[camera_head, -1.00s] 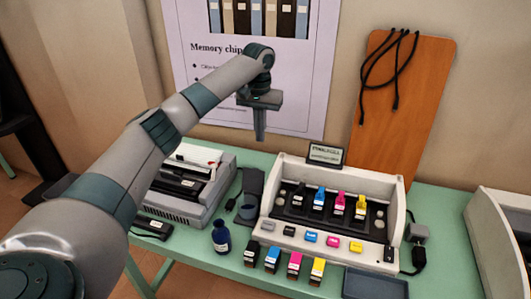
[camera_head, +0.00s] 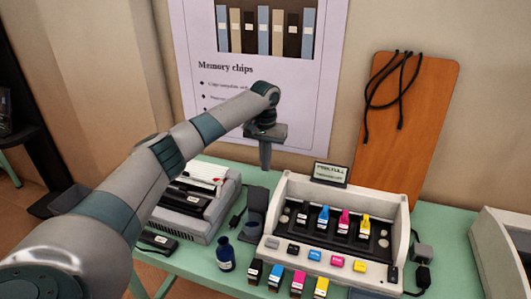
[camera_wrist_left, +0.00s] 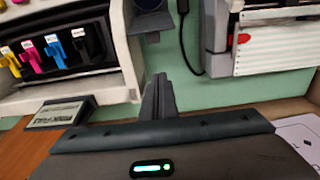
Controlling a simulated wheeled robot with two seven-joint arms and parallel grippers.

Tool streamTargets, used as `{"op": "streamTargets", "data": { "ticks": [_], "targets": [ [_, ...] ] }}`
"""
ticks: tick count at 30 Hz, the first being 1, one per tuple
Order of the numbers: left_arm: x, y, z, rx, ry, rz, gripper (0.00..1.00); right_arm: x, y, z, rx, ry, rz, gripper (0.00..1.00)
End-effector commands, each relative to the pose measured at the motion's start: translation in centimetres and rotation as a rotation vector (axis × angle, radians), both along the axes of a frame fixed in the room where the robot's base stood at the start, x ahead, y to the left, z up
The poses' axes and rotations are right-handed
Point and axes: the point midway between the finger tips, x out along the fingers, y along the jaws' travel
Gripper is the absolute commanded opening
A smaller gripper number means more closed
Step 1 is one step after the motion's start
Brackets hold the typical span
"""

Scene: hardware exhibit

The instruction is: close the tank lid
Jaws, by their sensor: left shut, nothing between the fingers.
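A small dark grey tank unit (camera_head: 247,230) stands beside the left end of the white ink station. A dark upright flap (camera_head: 258,201), apparently its open lid, rises at its back. In the left wrist view a dark rounded part of this unit (camera_wrist_left: 151,6) shows at the top edge. My left gripper (camera_head: 265,167) is shut and empty, pointing down above and behind the flap, apparently apart from it. In the left wrist view its fingers (camera_wrist_left: 158,98) are together. My right gripper is out of view.
The white ink station (camera_head: 405,222) holds colored cartridges, with a small display (camera_head: 331,174) behind it. A grey-white printer (camera_head: 190,225) stands at left. A blue bottle (camera_head: 225,255) and loose cartridges (camera_head: 298,284) stand in front. An orange board (camera_head: 412,130) leans on the wall.

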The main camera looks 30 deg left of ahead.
Motion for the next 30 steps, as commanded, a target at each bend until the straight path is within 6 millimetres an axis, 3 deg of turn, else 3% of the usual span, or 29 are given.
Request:
{"op": "streamTargets", "data": {
  "ticks": [10,21,30],
  "targets": [
    [0.0,0.0,-5.0,0.000,0.003,0.000,0.00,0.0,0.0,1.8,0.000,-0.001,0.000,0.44],
    [-2.9,-0.6,-3.7,0.001,-0.001,-0.002,0.00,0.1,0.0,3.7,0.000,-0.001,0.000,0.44],
    [-3.7,-0.9,-3.7,0.000,0.000,-0.001,0.00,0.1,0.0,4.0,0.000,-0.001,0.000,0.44]
  ]
}}
